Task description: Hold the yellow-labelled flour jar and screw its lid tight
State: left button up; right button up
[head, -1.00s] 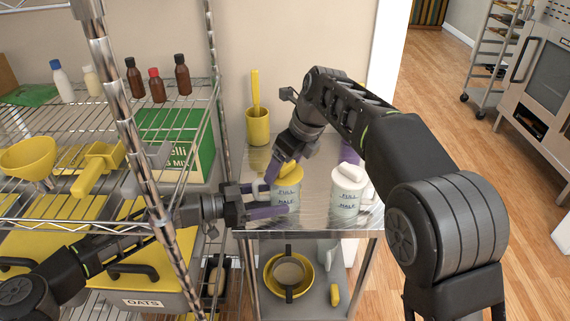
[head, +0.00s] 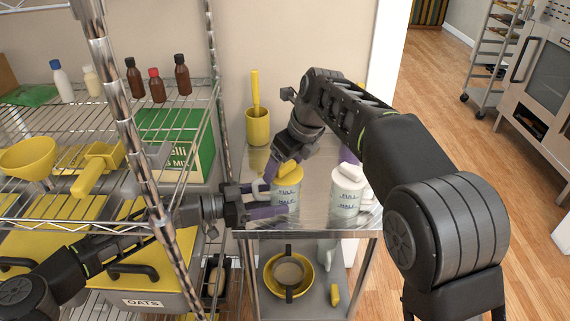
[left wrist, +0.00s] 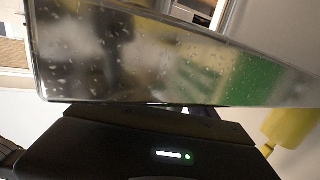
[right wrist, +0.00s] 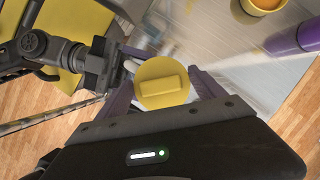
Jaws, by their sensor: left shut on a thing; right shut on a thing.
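The flour jar (head: 286,198) has a pale body and a yellow lid (right wrist: 162,82) with a raised bar across its top. It stands upright on the metal table (head: 310,222). My left gripper (head: 270,201) reaches in from the left and is shut on the jar body. My right gripper (right wrist: 163,88) comes from above, with its purple fingers on both sides of the lid, shut on it. I cannot make out the label's colour.
A second pale jar (head: 347,187) with a white lid stands close to the right. A yellow pot (head: 257,127) holding a yellow tool stands behind. The wire shelf (head: 60,130) with bottles and a green box (head: 182,140) is at the left. A yellow bowl (head: 304,288) sits below.

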jog(key=m+t+h, duration=0.1)
jog(key=m, duration=0.3)
jog(key=shift+a, duration=0.15)
jog(key=o, duration=1.3)
jog(key=shift+v, duration=1.5)
jog(key=v, duration=1.2)
pick_arm(q)
jog(key=o, duration=1.9)
